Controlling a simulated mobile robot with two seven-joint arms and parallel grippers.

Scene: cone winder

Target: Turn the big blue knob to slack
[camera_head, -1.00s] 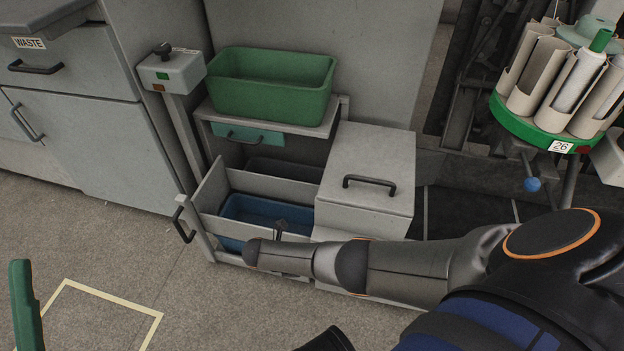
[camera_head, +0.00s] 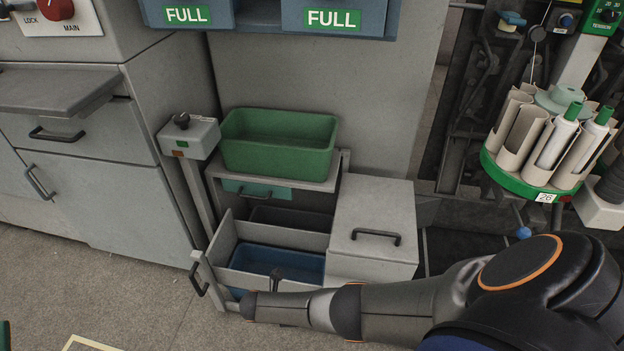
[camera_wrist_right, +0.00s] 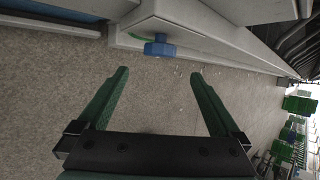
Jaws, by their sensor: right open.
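The blue knob (camera_wrist_right: 160,47) shows in the right wrist view, on the side of a pale grey housing near the top, with a curved green mark beside it. My right gripper (camera_wrist_right: 160,73) is open and empty. Its two green fingers point toward the knob, which is beyond the fingertips, between their lines and apart from them. The right gripper cannot be made out in the head view. Only a green sliver of my left gripper (camera_head: 4,335) shows at the head view's lower left edge, so its jaws are hidden.
A green bin (camera_head: 277,158) stands on a shelf above a blue tray (camera_head: 262,262). A round green-rimmed holder (camera_head: 510,172) with cones is at right. A dial marked TENSION (camera_head: 607,15) and a small blue knob (camera_head: 567,20) are at top right.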

